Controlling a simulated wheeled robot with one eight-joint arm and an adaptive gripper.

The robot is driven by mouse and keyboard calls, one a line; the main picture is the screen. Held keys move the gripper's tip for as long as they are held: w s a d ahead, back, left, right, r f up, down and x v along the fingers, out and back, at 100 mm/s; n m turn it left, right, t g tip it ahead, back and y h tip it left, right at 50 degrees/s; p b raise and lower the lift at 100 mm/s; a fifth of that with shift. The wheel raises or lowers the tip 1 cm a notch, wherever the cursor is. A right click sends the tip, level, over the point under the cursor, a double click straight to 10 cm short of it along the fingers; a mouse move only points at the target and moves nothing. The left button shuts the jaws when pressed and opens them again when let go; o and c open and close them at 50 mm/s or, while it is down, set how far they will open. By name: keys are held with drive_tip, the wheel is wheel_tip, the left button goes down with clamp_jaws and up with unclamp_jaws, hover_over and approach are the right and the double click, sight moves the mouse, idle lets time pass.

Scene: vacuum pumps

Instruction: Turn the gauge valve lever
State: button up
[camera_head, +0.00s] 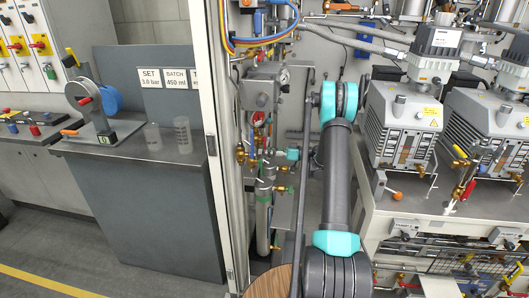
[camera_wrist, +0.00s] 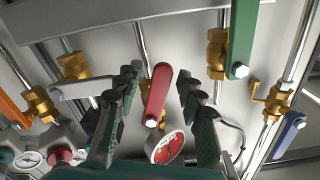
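In the wrist view a red lever (camera_wrist: 157,92) stands between the two fingers of my gripper (camera_wrist: 160,72). The gripper is open, with a gap visible on each side of the lever; I see no contact. A round gauge with a red face (camera_wrist: 166,148) sits just below the lever's lower end, partly cut off by my gripper's body. The valve body behind the red lever is mostly hidden. In the head view my arm reaches into the pipework cabinet, and the gripper and red lever cannot be made out clearly.
Beside the fingers are a grey lever (camera_wrist: 82,88), a green lever (camera_wrist: 242,38), a blue lever (camera_wrist: 288,133) and an orange lever (camera_wrist: 12,108) on brass valves and thin pipes. Vacuum pumps (camera_head: 402,120) stand right of my arm. A white cabinet post (camera_head: 208,110) stands left.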

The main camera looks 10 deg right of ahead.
drive_tip(key=shift+a, duration=0.2)
clamp_jaws()
drive_tip(key=shift+w, duration=0.1)
